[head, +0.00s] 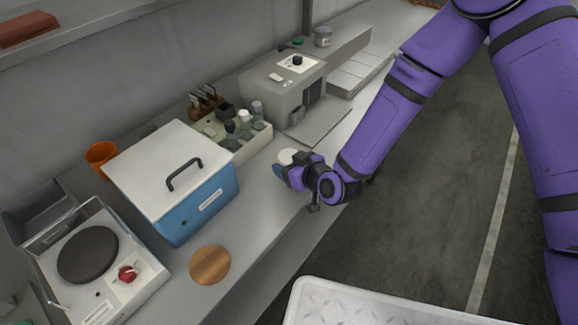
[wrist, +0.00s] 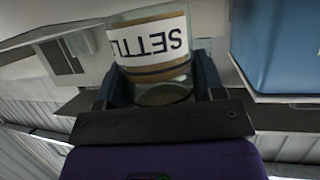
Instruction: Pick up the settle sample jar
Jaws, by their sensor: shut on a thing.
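The settle sample jar (wrist: 153,48) shows in the wrist view as a clear jar with a white label whose visible letters read "SETTL", upside down in the picture, and a brownish band by the label. My gripper (wrist: 160,85) is shut on it, with one finger on each side. In the head view, the jar's pale top (head: 288,156) shows just beyond my gripper (head: 284,172), over the bench. My gripper and wrist hide most of the jar there. I cannot tell whether its base touches the bench.
A blue box with a white lid (head: 205,195) stands left of my gripper. A rack of bottles (head: 238,150) and a grey machine (head: 285,95) stand behind. A hot plate (head: 90,255), an orange cup (head: 101,157) and a round wooden disc (head: 210,265) are further left.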

